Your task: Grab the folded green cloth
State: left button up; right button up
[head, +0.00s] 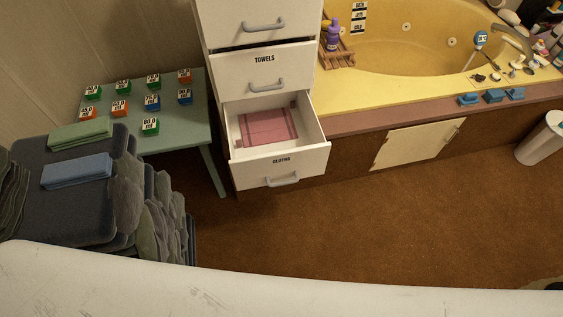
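The folded green cloth (81,134) lies flat on a dark grey padded surface (45,205) at the left of the head view, near its back edge. A folded blue cloth (77,170) lies just in front of it, apart from it. A pink cloth (267,126) lies in the open drawer labelled "CLOTHS" (281,168). Neither of my grippers shows in the head view, so I cannot see what they hold.
A green table (184,134) with several labelled coloured blocks stands behind the grey surface. The open drawer juts out from the white drawer unit (262,70). A yellow tub (390,88) fills the back right. The brown floor (340,220) in the middle is clear.

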aim_at(90, 131)
jog(key=k+u, duration=0.1)
jog(key=u, duration=1.5)
